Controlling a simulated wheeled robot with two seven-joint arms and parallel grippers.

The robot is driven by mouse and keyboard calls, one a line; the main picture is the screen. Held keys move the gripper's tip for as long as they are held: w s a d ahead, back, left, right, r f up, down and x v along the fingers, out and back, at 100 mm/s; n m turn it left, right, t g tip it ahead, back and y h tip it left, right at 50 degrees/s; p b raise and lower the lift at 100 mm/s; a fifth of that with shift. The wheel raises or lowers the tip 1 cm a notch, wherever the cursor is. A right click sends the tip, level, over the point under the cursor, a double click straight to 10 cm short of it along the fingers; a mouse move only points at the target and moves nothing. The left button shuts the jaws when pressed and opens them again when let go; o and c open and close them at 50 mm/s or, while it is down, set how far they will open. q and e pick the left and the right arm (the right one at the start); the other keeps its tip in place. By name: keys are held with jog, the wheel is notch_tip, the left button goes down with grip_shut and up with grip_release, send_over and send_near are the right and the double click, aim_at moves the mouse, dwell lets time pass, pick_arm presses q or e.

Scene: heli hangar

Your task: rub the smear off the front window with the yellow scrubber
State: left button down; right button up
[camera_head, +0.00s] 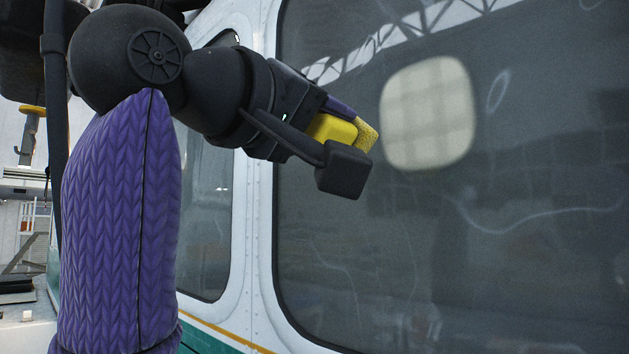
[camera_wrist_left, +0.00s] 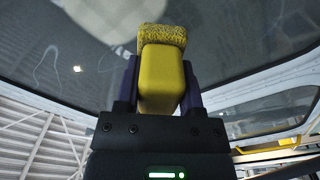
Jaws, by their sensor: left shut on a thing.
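My left gripper (camera_head: 348,140) comes in from the left, shut on the yellow scrubber (camera_head: 334,129). The scrubber's rough pad faces the big dark window (camera_head: 350,265) on the right. A pale, cloudy, rounded patch, the smear (camera_head: 428,113), shows on the glass just right of the pad. In the left wrist view the scrubber (camera_wrist_left: 158,88) sits between the fingers, its rough pad at the far end. The smear (camera_wrist_left: 105,22) shows beyond it at upper left. I cannot tell whether the pad touches the glass. My right gripper is not in view.
The white window frame (camera_head: 262,225) runs down left of the big window. A second, narrower window (camera_head: 205,215) lies beyond it, partly behind my arm. Thin pale streaks (camera_head: 535,215) mark the glass lower right. The space in front of the glass on the right looks clear.

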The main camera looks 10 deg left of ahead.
pick_arm(q)
jog(key=shift+d+r, duration=0.1)
jog(key=shift+r, duration=0.15)
jog(key=shift+w+r+p, duration=0.15)
jog(key=shift+w+p, duration=0.1)
jog(key=shift+p, duration=0.55)
jog(key=x, duration=0.2)
jog(key=p+x, duration=0.1)
jog(key=x, duration=0.1)
jog(key=shift+s+d+f, duration=0.1)
jog(key=shift+f, duration=0.1)
jog(key=shift+s, duration=0.15)
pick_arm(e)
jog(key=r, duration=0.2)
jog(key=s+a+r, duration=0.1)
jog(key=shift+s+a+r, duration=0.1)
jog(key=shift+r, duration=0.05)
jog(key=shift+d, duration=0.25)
pick_arm(q)
jog(key=shift+p+x, duration=0.8)
jog(key=shift+x, duration=0.15)
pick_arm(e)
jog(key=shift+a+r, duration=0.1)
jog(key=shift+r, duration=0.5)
